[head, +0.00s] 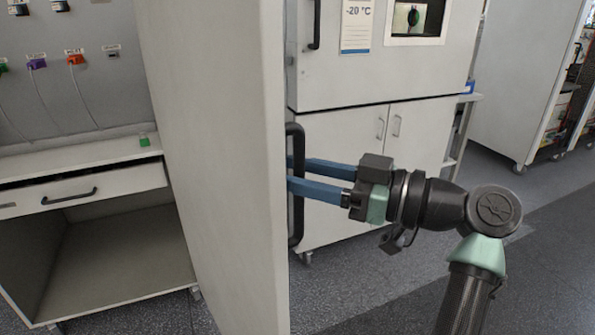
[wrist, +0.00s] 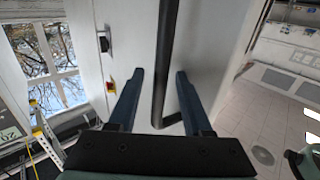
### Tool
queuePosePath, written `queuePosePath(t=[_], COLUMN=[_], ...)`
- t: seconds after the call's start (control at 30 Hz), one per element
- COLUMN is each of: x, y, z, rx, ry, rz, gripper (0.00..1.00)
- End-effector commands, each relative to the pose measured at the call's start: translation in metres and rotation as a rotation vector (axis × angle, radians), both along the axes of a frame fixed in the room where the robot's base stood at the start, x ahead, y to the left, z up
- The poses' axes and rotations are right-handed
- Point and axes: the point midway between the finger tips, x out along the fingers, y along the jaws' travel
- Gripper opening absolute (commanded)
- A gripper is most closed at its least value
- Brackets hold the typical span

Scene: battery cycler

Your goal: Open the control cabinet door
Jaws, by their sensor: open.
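The control cabinet shows as a tall pale panel (head: 205,150) in the middle of the head view. A long black bar handle (head: 299,232) stands out at its right edge. In the wrist view the handle (wrist: 166,50) runs down a pale front face (wrist: 205,40). My gripper (head: 291,174) is level with the handle's middle, its blue fingers pointing left at it. In the wrist view my gripper (wrist: 159,74) is open, with the bar between its fingers and no clear grip on it. The front face is hidden in the head view, and I cannot tell whether the door is ajar.
A bench with a drawer (head: 80,196) and plug panel stands left. A chamber (head: 385,75) with lower doors stands behind my gripper. Grey floor (head: 545,220) is open at right. A red-and-yellow switch (wrist: 110,87) sits left of the handle; a yellow ladder (wrist: 45,135) is beyond.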

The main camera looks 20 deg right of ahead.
Motion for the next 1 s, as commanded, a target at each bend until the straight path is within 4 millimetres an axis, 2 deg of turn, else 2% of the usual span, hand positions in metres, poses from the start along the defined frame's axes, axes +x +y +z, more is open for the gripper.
queuePosePath(t=[0.27,0.7,0.83,1.0], x=[-0.007,-0.065,-0.077,-0.083], y=[-0.009,-0.079,-0.092,-0.099], z=[-0.001,0.000,0.000,0.000], rx=[0.001,0.002,0.001,0.001], ry=[0.001,-0.001,0.000,-0.001], rz=[-0.003,-0.004,-0.002,0.000], gripper=[0.50,0.50,0.50,0.50])
